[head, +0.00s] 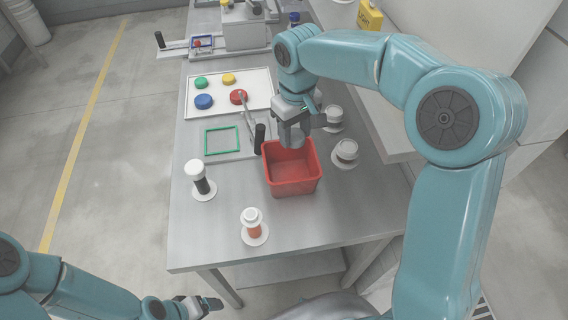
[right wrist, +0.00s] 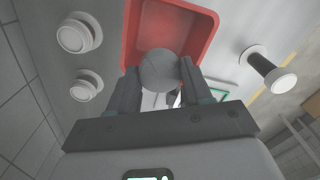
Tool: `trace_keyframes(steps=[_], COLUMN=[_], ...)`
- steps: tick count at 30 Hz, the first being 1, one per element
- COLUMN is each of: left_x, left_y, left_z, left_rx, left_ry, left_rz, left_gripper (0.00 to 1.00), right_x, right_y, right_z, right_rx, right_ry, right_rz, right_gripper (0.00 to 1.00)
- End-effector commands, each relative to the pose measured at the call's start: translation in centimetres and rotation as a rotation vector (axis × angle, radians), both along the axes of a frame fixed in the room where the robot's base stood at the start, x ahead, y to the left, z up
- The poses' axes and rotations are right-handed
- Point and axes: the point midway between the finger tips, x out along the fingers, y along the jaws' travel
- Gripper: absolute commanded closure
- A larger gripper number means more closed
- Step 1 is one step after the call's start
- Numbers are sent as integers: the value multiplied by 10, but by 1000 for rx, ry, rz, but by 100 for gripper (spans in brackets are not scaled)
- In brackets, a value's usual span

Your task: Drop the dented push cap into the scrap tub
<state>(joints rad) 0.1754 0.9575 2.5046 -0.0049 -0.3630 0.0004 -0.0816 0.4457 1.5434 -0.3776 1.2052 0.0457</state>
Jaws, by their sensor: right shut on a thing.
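My right gripper (head: 293,140) is shut on a grey round cap. In the right wrist view the cap (right wrist: 160,70) sits between the two fingers. Any dent in it is too small to tell. The red scrap tub (head: 293,185) stands on the steel table, and the gripper holds the cap above the tub's far edge. In the right wrist view the tub's red wall (right wrist: 205,22) shows behind the cap. My left gripper (head: 202,305) is low at the picture's bottom, off the table; its jaws are unclear.
Two grey-white capped pieces (head: 346,150) stand right of the tub. A black-and-white piece (head: 201,182) and an orange-and-white one (head: 253,228) stand on round bases at the front. A white tray (head: 262,80) with coloured caps and a green frame (head: 221,141) lie left.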

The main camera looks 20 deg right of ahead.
Motion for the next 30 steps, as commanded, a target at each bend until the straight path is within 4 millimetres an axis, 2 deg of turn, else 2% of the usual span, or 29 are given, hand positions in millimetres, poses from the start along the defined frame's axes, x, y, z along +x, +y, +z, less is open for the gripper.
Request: trace_keyframes(steps=[1,6,11,21,30], left_x=[0,0,0,0,0], left_y=[0,0,0,0,0], left_z=[-4,-9,-21,-56,-57], left_rx=[0,0,0,0,0], left_ry=[0,0,0,0,0], left_rz=[0,1,1,1,1], left_gripper=[19,19,19,19,19], right_x=[-2,-6,-9,-7,-4], right_y=[-5,-14,-13,-12,-12], right_z=[-7,-15,-29,-70,-72], right_rx=[0,0,0,0,1], right_ry=[1,-1,0,-1,0], right_rz=[-12,-35,-35,-32,-31], right_gripper=[87,87,87,87,87])
